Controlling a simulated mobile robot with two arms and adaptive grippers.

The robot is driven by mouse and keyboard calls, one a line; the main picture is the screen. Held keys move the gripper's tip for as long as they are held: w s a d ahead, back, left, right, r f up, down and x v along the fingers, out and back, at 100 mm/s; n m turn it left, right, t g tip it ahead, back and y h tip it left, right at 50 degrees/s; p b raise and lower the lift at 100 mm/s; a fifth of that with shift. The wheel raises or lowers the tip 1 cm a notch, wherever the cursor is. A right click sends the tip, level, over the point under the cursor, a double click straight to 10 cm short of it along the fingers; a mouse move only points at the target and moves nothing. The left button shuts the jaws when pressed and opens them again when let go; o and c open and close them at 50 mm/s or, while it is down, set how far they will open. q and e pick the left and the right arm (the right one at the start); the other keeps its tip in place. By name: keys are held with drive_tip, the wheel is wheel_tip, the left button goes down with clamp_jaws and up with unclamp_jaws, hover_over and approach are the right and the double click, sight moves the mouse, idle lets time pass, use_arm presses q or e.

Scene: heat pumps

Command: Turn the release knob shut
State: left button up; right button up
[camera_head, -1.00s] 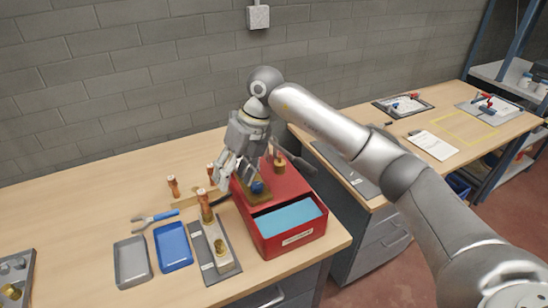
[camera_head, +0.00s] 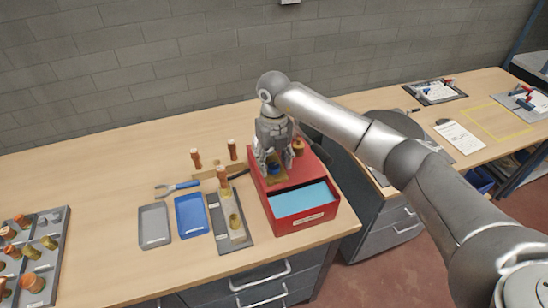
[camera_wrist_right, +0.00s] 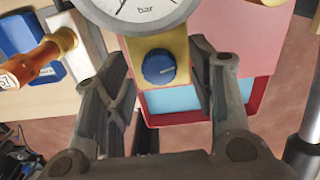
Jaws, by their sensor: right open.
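The release knob (camera_wrist_right: 159,67) is a blue round knob with a pale pointer line, on a brass block (camera_wrist_right: 158,47) below a pressure gauge (camera_wrist_right: 140,10) in the right wrist view. My right gripper (camera_head: 274,164) is over the knob. In the right wrist view its open fingers (camera_wrist_right: 160,65) stand to either side of the knob, with gaps on both sides. I cannot tell whether they touch the block. My left gripper is not in view.
A blue tray (camera_head: 191,216), a grey tray (camera_head: 154,226) and a grey fixture plate (camera_head: 229,223) lie left of the box. A rack of fittings (camera_head: 33,250) is at far left.

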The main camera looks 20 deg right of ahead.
drive_tip(key=shift+f, duration=0.3)
drive_tip(key=shift+c, duration=0.8)
drive_tip(key=c, duration=0.9)
drive_tip(key=shift+o, duration=0.2)
drive_tip(key=shift+m+b, duration=0.5)
drive_tip(key=shift+m, duration=1)
